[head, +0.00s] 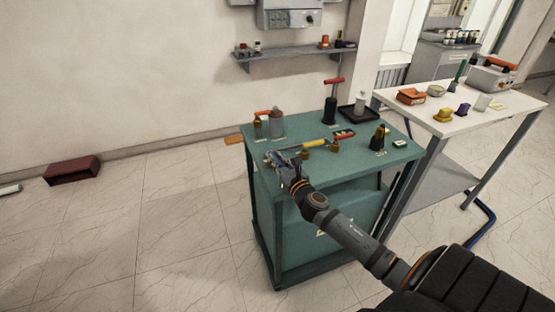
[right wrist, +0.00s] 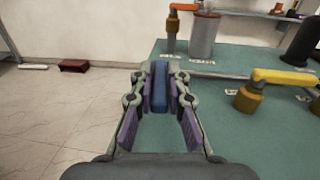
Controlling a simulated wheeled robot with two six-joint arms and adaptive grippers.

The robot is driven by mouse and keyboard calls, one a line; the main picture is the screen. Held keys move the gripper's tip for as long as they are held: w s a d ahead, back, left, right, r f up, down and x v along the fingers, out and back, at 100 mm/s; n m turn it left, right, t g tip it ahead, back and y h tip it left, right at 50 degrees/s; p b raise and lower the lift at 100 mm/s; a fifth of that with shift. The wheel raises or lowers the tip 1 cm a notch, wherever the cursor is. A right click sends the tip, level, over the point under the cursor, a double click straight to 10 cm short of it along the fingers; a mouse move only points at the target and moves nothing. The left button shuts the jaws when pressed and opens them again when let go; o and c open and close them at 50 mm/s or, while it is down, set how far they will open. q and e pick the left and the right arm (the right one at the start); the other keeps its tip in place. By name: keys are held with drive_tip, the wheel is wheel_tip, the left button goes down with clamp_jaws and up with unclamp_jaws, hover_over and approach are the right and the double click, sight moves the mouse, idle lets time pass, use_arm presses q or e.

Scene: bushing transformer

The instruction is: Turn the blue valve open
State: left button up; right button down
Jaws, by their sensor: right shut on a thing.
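The blue valve's handle (right wrist: 159,88) stands between the finger pads of my right gripper (right wrist: 160,95) in the right wrist view. The right gripper is shut on this handle, and the pads cover its sides. The valve's body below is hidden by the fingers. In the head view my right gripper (head: 283,165) is at the front left part of the green workbench (head: 350,160), and a bit of blue shows at its tip. My left gripper is not in view.
An orange-handled valve (right wrist: 174,25) and a grey cylinder (right wrist: 204,36) stand behind. A red-handled pump (head: 331,103) stands at the back. A white table (head: 465,125) is at the right.

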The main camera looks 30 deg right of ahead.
drive_tip(key=shift+a+r+m+h+p, duration=0.15)
drive_tip(key=shift+m+h+p, duration=0.2)
drive_tip(key=shift+h, duration=0.25)
drive_tip(key=shift+a+m+h, duration=0.15)
drive_tip(key=shift+m+h, duration=0.2)
drive_tip(key=shift+h, duration=0.15)
drive_tip(key=c, duration=1.3)
unclamp_jaws()
drive_tip(key=shift+s+f, duration=0.25)
drive_tip(key=shift+s, duration=0.15)
drive_tip(key=v, duration=1.1)
drive_tip(key=shift+a+r, duration=0.15)
drive_tip(key=shift+r, duration=0.1)
